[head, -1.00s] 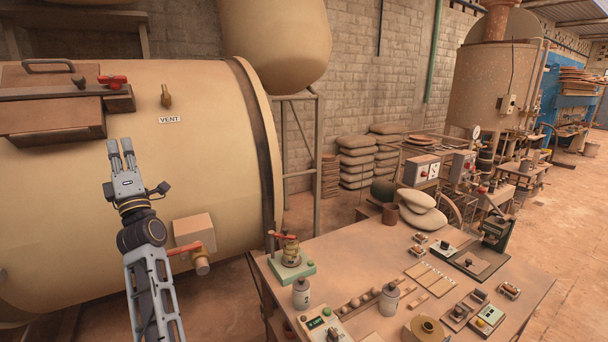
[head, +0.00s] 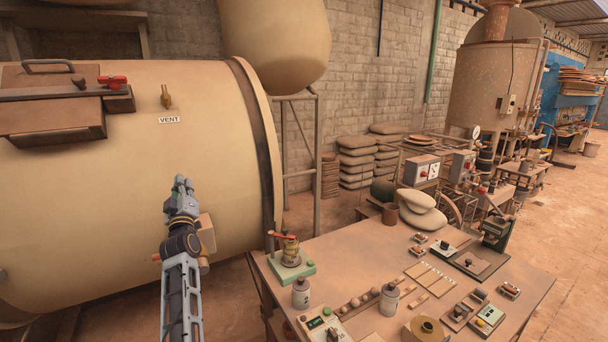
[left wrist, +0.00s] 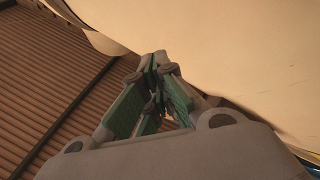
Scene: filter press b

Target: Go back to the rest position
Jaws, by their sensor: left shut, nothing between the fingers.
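My left gripper (head: 183,183) is in front of the big beige tank (head: 110,215) in the head view, below the VENT label (head: 169,120). It is shut and empty, its fingers pointing up. In the left wrist view its green-padded fingers (left wrist: 155,70) meet at the tips, with the beige surface beyond them. The gripper and arm partly cover a box-shaped fitting (head: 207,233) on the tank. My right gripper is not in view.
A workbench (head: 385,250) with jars, a green-based device (head: 290,265) and several small panels stands to the right. The tank carries a brass vent valve (head: 166,97) and a red-handled valve (head: 112,82). Sacks (head: 357,160) are stacked by the back wall.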

